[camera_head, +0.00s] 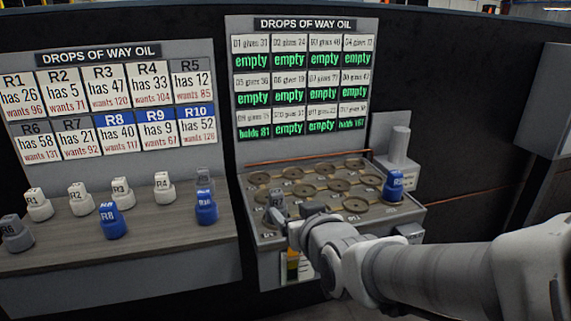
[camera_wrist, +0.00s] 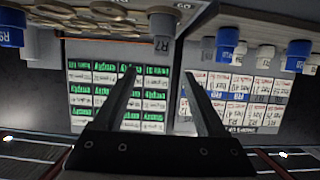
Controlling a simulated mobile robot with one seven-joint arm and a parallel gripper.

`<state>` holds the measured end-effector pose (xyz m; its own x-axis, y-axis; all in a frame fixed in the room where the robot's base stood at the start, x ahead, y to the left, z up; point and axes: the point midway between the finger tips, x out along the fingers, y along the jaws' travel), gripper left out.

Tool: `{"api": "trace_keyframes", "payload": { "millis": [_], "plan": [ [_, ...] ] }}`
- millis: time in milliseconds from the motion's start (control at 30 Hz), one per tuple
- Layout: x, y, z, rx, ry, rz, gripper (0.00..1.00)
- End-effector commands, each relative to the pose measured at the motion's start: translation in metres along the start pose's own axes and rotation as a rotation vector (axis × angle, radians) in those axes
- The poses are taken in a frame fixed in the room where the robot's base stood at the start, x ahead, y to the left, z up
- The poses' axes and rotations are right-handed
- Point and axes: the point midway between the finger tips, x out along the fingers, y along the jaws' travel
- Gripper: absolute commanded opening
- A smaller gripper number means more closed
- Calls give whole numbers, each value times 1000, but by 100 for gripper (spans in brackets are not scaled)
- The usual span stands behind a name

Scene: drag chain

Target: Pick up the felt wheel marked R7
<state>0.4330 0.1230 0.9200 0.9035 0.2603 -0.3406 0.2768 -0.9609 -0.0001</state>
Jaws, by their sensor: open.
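The felt wheel marked R7 (camera_head: 277,199) is a small grey piece standing at the left side of the tray with round brown pads (camera_head: 349,204). In the wrist view, which is turned upside down, R7 (camera_wrist: 161,45) shows its label just beyond the fingertips, between their lines. My gripper (camera_head: 296,213) is close to R7 in the head view, partly covering its lower part. In the wrist view my gripper (camera_wrist: 158,76) has its two fingers apart with nothing between them. I cannot tell the exact gap to R7.
Blue R9 (camera_head: 394,186) stands at the tray's right. A grey post (camera_head: 400,146) rises behind it. The shelf (camera_head: 160,232) on the left holds several white, grey and blue pieces, including blue R8 (camera_head: 113,222) and R10 (camera_head: 206,208). Two label boards (camera_head: 120,65) stand behind.

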Motion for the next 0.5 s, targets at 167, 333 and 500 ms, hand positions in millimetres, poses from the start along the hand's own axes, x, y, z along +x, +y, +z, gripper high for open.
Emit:
{"api": "trace_keyframes", "payload": {
  "millis": [167, 333, 500],
  "plan": [
    [20, 0, 0, 0, -5, 0, 74],
    [26, 0, -6, 0, -7, 2, 74],
    [33, 0, -6, 0, -8, 2, 74]
  ]
}}
